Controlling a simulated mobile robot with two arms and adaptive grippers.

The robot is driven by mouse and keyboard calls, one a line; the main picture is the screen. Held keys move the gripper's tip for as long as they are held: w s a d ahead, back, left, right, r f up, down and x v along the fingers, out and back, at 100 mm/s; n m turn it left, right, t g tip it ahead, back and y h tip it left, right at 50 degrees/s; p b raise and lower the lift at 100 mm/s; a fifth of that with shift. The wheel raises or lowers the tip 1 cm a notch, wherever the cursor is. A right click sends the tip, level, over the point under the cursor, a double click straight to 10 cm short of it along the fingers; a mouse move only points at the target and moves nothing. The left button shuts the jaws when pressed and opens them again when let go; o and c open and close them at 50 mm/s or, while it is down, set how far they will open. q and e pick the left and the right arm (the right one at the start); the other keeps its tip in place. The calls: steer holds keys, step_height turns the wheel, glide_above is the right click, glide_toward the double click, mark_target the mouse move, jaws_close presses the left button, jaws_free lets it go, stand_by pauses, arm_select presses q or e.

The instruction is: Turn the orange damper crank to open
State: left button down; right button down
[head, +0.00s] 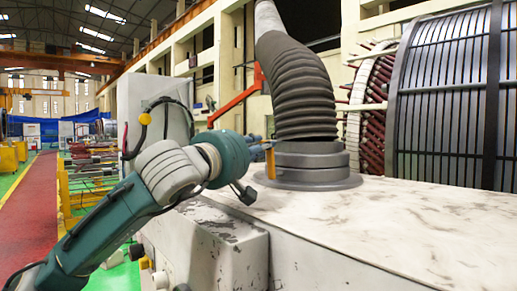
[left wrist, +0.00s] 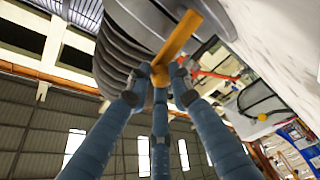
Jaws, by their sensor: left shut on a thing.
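The orange damper crank (head: 270,163) is a short flat bar at the left side of the grey collar (head: 310,165) below the ribbed hose. In the left wrist view the crank (left wrist: 180,36) runs slantwise in front of the grey collar and hose. My left gripper (head: 262,146) reaches it from the left in the head view. In the left wrist view the blue fingers of my left gripper (left wrist: 160,76) are closed around the crank's near end. The exact finger contact is small and partly hidden. My right gripper is in neither view.
The grey ribbed hose (head: 296,88) rises from the collar on a worn white housing top (head: 410,220). A large slatted stator drum (head: 440,95) stands behind at right. A light grey cabinet (head: 150,105) stands behind my left arm. The housing top's front right is clear.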

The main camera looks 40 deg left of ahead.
arm_select(q)
steer(key=shift+w+d+f, duration=0.1)
steer(key=shift+f, duration=0.2)
steer(key=c, duration=1.7)
jaws_free()
steer(key=shift+o, duration=0.7)
steer(key=shift+r, duration=0.15)
steer(key=v, duration=1.2)
